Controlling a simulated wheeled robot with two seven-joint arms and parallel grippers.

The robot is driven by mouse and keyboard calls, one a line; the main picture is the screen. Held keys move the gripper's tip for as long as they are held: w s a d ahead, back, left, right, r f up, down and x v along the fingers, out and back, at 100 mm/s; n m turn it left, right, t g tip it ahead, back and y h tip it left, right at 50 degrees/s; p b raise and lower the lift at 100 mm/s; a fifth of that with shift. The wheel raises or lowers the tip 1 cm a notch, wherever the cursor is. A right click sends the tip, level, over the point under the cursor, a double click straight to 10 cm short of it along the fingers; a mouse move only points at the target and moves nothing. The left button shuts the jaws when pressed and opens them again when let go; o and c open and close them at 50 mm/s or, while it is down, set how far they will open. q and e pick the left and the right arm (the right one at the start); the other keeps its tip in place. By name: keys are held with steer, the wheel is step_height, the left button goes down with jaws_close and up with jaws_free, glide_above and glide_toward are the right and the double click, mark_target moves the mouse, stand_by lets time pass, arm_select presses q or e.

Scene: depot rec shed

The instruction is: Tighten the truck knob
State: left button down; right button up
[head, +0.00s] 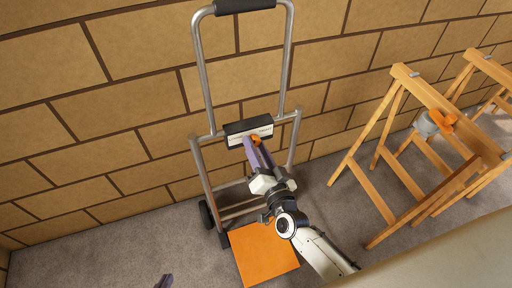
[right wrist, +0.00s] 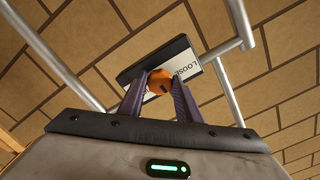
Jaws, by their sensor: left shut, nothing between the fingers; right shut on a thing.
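The hand truck (head: 200,80) stands upright against the brick wall, with a grey tube frame and an orange base plate (head: 262,252). A black box with a white label (head: 236,138) sits across its frame. The orange knob (head: 256,140) is on the front of that box and is partly hidden by my right gripper (head: 253,146). In the right wrist view, the knob (right wrist: 160,81) sits between the two purple fingers, which are shut on it. The label (right wrist: 188,70) beside it reads "LOOSE". My left gripper (head: 164,281) only just shows at the bottom edge, shut and empty.
Wooden trestles (head: 400,150) stand at the right, with an orange and grey clamp (head: 436,123) on one. A pale surface edge (head: 450,255) crosses the lower right corner. The grey floor (head: 110,250) at the left is clear.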

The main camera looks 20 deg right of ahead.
steer(key=m+b, duration=0.2)
steer(key=m, duration=0.8)
stand_by(0.4)
steer(key=o, duration=1.1)
steer(key=shift+s, duration=0.15)
